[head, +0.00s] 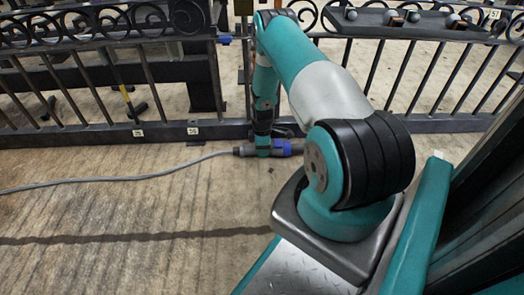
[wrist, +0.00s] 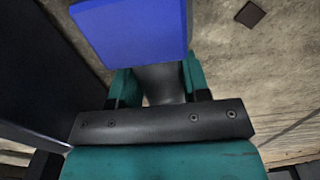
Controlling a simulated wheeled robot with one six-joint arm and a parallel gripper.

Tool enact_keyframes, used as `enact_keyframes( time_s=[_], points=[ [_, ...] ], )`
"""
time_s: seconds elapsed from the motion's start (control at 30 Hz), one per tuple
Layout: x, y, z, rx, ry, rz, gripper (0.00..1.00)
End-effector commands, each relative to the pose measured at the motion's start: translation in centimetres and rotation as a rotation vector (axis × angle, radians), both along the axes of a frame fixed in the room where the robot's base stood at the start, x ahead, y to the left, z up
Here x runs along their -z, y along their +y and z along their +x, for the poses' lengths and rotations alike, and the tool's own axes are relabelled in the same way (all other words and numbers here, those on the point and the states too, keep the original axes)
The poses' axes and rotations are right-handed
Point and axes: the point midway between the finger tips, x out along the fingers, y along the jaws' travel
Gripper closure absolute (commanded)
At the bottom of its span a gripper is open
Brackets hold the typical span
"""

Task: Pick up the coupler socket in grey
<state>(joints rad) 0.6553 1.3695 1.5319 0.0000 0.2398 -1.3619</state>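The grey coupler socket (head: 244,151) lies on the floor by the foot of the gate, with a cable running off its left end. A blue part (head: 283,149) is at its right end; the blue also shows large in the wrist view (wrist: 135,28). My gripper (head: 264,152) is down at the floor, at the socket between its grey end and the blue part. In the wrist view its teal fingers (wrist: 162,85) stand on both sides of the dark grey body (wrist: 163,80). Whether both fingers press on it cannot be told.
The iron gate's bottom rail (head: 193,131) runs just behind the socket. The grey cable (head: 120,180) trails left across the floor. A yellow-handled tool (head: 129,103) stands behind the bars. A shelf with small objects (head: 400,20) is at the upper right. The front-left floor is clear.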

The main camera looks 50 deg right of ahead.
Motion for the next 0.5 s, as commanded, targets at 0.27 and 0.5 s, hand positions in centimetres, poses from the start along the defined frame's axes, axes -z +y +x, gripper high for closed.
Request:
enact_keyframes(
  time_s=[0.27,0.5],
  points=[
    [-0.1,0.0,0.0,0.000,-0.001,-0.001,0.85],
    [-1.1,-0.1,0.1,0.000,-0.001,-0.002,0.85]
  ],
)
